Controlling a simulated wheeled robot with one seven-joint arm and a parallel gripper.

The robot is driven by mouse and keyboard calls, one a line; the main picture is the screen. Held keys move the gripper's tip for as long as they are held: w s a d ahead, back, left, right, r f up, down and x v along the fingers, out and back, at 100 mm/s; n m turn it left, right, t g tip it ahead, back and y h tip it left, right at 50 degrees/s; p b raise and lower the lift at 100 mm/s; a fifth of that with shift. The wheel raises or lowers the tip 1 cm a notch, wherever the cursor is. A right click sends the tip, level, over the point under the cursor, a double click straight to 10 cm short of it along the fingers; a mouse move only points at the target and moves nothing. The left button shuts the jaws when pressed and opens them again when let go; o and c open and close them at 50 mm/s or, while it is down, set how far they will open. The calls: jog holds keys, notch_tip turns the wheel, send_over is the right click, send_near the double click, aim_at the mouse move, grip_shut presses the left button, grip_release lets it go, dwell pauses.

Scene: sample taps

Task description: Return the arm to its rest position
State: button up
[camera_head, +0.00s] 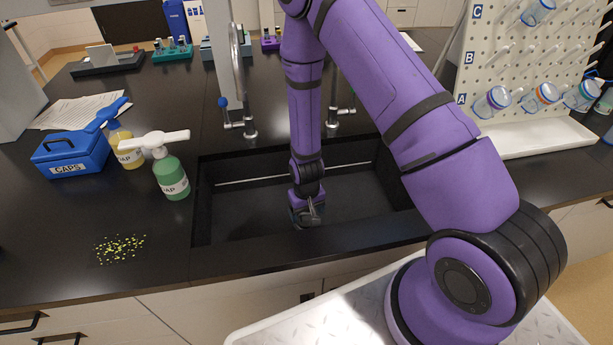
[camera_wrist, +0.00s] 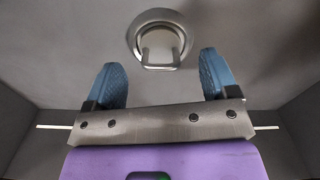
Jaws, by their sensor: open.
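My purple arm (camera_head: 305,110) reaches over the counter and down into the dark sink basin. My gripper (camera_head: 308,216) is low inside the sink in the head view, small and partly hidden by its own wrist. In the wrist view my gripper (camera_wrist: 162,85) shows two blue-padded fingers spread wide apart with nothing between them. A round metal drain (camera_wrist: 160,38) lies beyond the fingertips on the basin floor. I cannot tell how far the fingertips are from the floor.
The sink (camera_head: 245,215) has walls close around my gripper. A tap (camera_head: 238,80) stands behind it on the left. Left are a green soap bottle (camera_head: 173,178), a yellow bottle (camera_head: 128,150) and a blue caps box (camera_head: 70,152). A white pegboard (camera_head: 530,60) stands right.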

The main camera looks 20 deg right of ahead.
notch_tip(320, 180, up, 17)
jog(key=shift+r, duration=0.15)
dwell(1.3)
dwell(0.4)
jog(key=s+d+r+t, duration=0.1)
jog(key=s+d+r, duration=0.1)
jog(key=r, duration=0.9)
jog(key=s+d+r+t, duration=0.1)
jog(key=s+r, duration=0.2)
jog(key=r, duration=0.8)
jog(key=s+d+r+t, duration=0.1)
jog(key=s+d+r, duration=0.1)
jog(key=s+r, duration=0.5)
jog(key=s+d+r+t, duration=0.2)
jog(key=s+r, duration=0.5)
jog(key=s, duration=0.2)
jog(key=shift+s, duration=0.4)
